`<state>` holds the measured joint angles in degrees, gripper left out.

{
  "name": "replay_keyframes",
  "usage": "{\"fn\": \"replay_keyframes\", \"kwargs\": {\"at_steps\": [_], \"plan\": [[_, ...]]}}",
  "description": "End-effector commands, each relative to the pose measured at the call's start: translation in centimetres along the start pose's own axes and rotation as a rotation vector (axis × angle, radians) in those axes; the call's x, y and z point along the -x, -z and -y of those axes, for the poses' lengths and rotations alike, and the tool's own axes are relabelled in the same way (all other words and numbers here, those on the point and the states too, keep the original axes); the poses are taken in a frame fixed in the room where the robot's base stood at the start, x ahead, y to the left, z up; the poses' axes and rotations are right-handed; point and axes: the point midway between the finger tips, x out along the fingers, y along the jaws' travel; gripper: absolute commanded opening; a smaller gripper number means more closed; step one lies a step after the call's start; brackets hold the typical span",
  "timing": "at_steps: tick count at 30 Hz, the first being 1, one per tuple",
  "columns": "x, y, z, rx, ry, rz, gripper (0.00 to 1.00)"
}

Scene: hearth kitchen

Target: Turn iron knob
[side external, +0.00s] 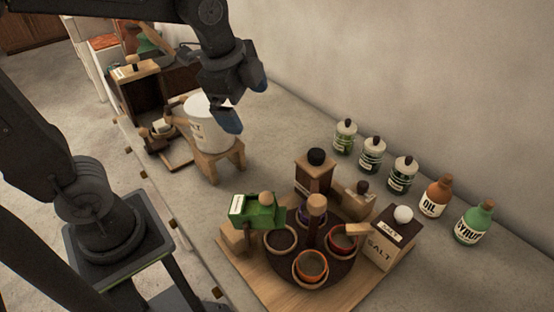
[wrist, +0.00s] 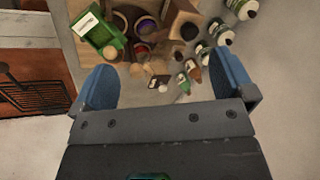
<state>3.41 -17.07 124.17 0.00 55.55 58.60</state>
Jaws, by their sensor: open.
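I cannot tell for sure which part is the iron knob. A round black knob (side external: 316,157) tops a dark wooden box (side external: 314,175) behind the round spice stand in the side view. My gripper (side external: 240,98) hangs in the air near the white pot (side external: 203,130) on its wooden stand, in the side view. Its blue fingers are apart with nothing held between them. In the wrist view my gripper (wrist: 168,86) is open, with wooden and dark items beyond it.
A green box (side external: 257,211), bowls of spice (side external: 310,264) and a salt box (side external: 386,240) crowd the wooden board. Oil (side external: 435,199) and syrup (side external: 472,225) bottles line the wall. A black grate (wrist: 32,97) lies left in the wrist view. Bare counter separates the pot from the jars.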

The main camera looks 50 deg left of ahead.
Motion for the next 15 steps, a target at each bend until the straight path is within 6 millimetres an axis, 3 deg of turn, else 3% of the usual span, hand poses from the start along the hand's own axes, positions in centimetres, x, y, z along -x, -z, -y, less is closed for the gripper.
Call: {"fn": "replay_keyframes", "kwargs": {"at_steps": [3, 9, 14, 15], "plan": [[1.3, -2.0, -2.3, 0.321, 0.052, -0.035, 1.00], [1.9, -4.6, -5.5, 0.797, 0.103, -0.108, 1.00], [1.8, -5.6, -6.8, 1.012, 0.117, -0.150, 1.00], [1.8, -5.7, -7.0, 1.041, 0.118, -0.156, 0.96]]}}
